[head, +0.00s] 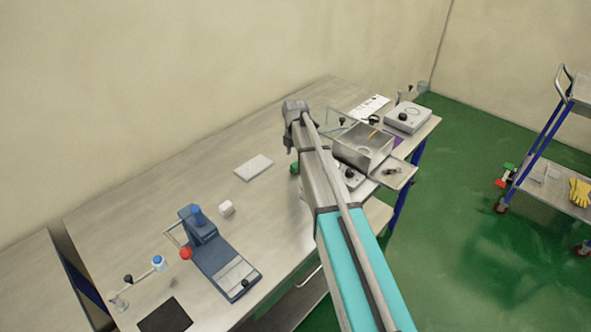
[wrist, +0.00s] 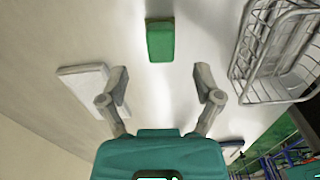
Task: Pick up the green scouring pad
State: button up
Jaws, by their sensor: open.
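The green scouring pad (wrist: 160,40) lies flat on the metal table in the wrist view, ahead of my gripper and near the middle line between its fingers. In the head view only a small green part of the pad (head: 294,168) shows beside my arm, which hides the rest. My gripper (wrist: 161,74) is open and empty, with its two fingers spread wider than the pad. The fingers are apart from the pad.
A white slab (head: 253,167) lies left of the pad; it also shows in the wrist view (wrist: 84,82). A wire basket (wrist: 270,50) is to the right there. A metal box (head: 365,150) and a blue press (head: 215,250) stand on the table (head: 130,215).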

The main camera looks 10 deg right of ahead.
aim_at(296, 164)
jog(key=shift+d+f+b, duration=0.15)
jog(key=shift+f+b, duration=2)
jog(key=shift+f, duration=0.2)
grip_shut()
jog(key=shift+r, duration=0.1)
jog(key=shift+r+p, duration=1.25)
jog(key=shift+p, duration=0.1)
jog(key=s+r+p, duration=1)
jog(key=s, duration=0.4)
jog(key=shift+d+r, duration=0.2)
jog(key=shift+d, duration=0.1)
